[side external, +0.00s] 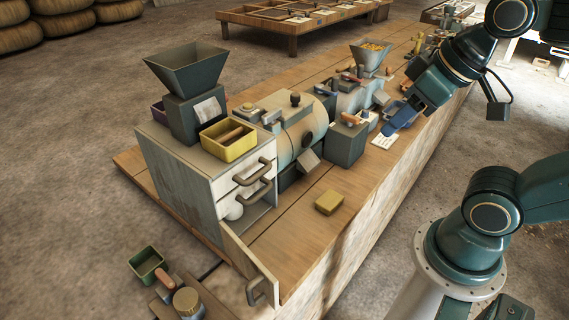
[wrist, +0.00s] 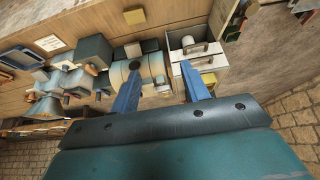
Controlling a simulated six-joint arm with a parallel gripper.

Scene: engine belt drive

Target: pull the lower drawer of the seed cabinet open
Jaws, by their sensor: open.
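The seed cabinet (side external: 180,190) is a grey box at the left end of the bench in the side view. Its upper drawer has a handle (side external: 254,171), and the lower drawer has another handle (side external: 256,193) just below. Both white drawer fronts look closed. In the wrist view the cabinet's pale front and handles (wrist: 193,49) lie right of centre, beyond the right fingertip. My gripper (side external: 394,122) is open and empty, above the bench well right of the cabinet. In the wrist view its two blue fingers (wrist: 159,78) stand apart.
Below the drawers, an open compartment holds a white object (side external: 234,211); its door (side external: 248,262) stands swung out. A yellow tray (side external: 228,140) and a hopper (side external: 187,70) sit on the cabinet. A drum machine (side external: 297,128) stands between cabinet and gripper. A yellow block (side external: 329,203) lies on clear bench.

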